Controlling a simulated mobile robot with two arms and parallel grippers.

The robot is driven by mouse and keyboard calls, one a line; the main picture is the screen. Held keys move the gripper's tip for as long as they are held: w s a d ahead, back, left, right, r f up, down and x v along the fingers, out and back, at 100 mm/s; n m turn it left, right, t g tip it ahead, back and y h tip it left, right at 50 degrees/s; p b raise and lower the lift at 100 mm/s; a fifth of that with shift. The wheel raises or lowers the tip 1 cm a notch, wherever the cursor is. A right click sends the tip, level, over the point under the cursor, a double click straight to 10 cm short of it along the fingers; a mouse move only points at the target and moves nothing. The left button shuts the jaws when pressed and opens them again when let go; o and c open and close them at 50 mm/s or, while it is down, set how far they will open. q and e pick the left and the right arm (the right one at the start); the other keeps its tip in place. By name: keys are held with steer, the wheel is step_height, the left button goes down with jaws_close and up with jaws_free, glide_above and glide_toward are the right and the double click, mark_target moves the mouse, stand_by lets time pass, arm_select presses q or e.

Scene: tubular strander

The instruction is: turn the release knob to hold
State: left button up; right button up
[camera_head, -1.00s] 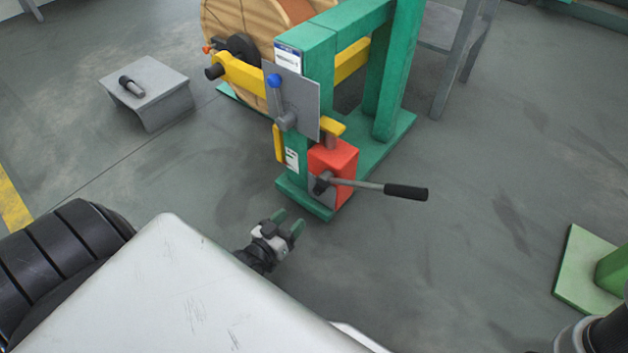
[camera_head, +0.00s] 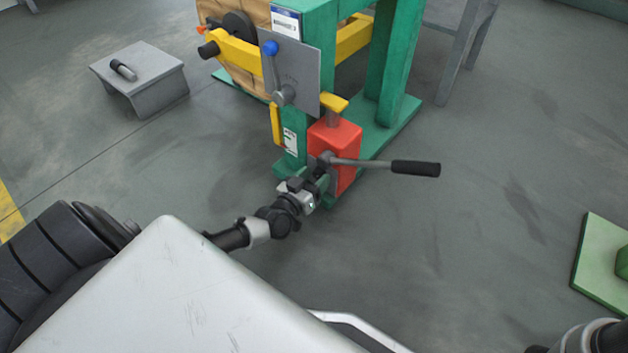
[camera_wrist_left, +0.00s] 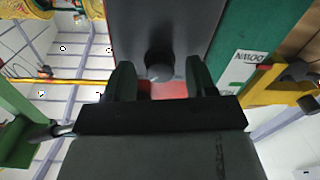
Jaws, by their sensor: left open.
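The red pump unit (camera_head: 342,136) stands at the foot of the green frame, with a grey lever ending in a black grip (camera_head: 415,168) out to the right. In the left wrist view, a dark round knob (camera_wrist_left: 159,58) sits on a grey plate (camera_wrist_left: 190,22). My left gripper (camera_head: 322,184) is open at the pump's front and hides the lower plate in the head view. In the wrist view, its two fingers (camera_wrist_left: 161,82) stand on either side of the knob, apart. Contact with the knob cannot be told. My right gripper is not in view.
Above the pump, a grey panel (camera_head: 303,70) carries a lever with a blue ball (camera_head: 270,47). A yellow bar (camera_head: 235,58) and green frame (camera_head: 390,75) rise behind. A grey stand (camera_head: 150,70) is at left. The floor (camera_head: 490,240) at right is clear.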

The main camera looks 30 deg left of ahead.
arm_select(q)
steer(key=c, duration=0.9)
steer(key=shift+n, duration=0.3)
steer(key=n+p, duration=0.1)
steer(key=n, duration=0.1)
steer(key=shift+n, duration=0.3)
steer(key=n, duration=0.2)
steer(key=shift+n, duration=0.3)
steer(key=n, duration=0.5)
steer(key=shift+a, duration=0.1)
steer(key=n+b, duration=0.2)
steer(key=n, duration=0.4)
steer(key=shift+f+n+h, duration=0.1)
steer(key=shift+n+h, duration=0.2)
